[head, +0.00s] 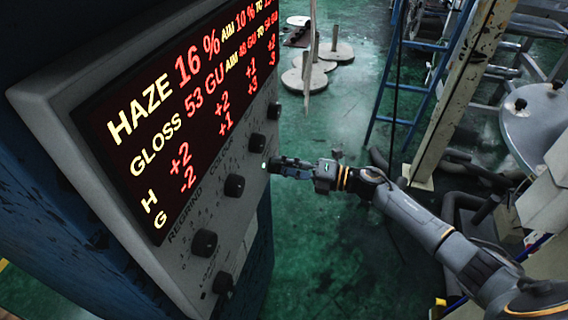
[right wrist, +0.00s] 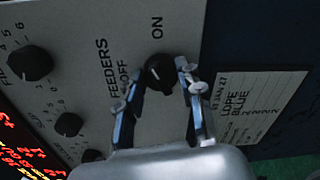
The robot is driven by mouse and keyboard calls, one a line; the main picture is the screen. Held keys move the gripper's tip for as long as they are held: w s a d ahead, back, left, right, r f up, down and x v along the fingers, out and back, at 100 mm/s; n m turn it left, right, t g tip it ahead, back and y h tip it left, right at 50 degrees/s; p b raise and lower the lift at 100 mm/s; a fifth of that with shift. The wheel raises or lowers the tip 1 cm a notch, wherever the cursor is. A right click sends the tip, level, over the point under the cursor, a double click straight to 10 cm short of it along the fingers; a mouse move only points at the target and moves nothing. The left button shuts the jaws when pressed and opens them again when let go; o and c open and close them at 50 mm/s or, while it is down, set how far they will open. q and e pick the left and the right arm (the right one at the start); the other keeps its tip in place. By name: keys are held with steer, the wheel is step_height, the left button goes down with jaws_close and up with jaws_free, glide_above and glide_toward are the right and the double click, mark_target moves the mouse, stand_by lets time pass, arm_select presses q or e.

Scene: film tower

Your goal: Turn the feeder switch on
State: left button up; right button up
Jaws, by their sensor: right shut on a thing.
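The feeder switch (right wrist: 159,71) is a round black knob on the grey panel, between the printed words OFF and ON in the right wrist view. A pale mark shows on its left side, but I cannot tell for sure which word it points at. My right gripper (right wrist: 157,82) has a finger on either side of the knob and is shut on it. My left gripper is not in view.
The control cabinet (head: 55,96) carries a lit red and yellow display (head: 180,105). Several other black knobs, one of them low on the panel (head: 203,242), sit below it. A paper label (right wrist: 262,105) is beside the switch. Green floor is open behind; a blue ladder (head: 410,90) stands beyond.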

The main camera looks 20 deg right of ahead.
steer(key=m+p, duration=0.1)
steer(key=m, duration=0.4)
steer(key=shift+f, duration=0.1)
stand_by(0.5)
steer(key=o, duration=1.2)
steer(key=v, duration=1.2)
steer(key=shift+w+d, duration=0.1)
steer(key=shift+f+m, duration=0.1)
steer(key=shift+m, duration=0.2)
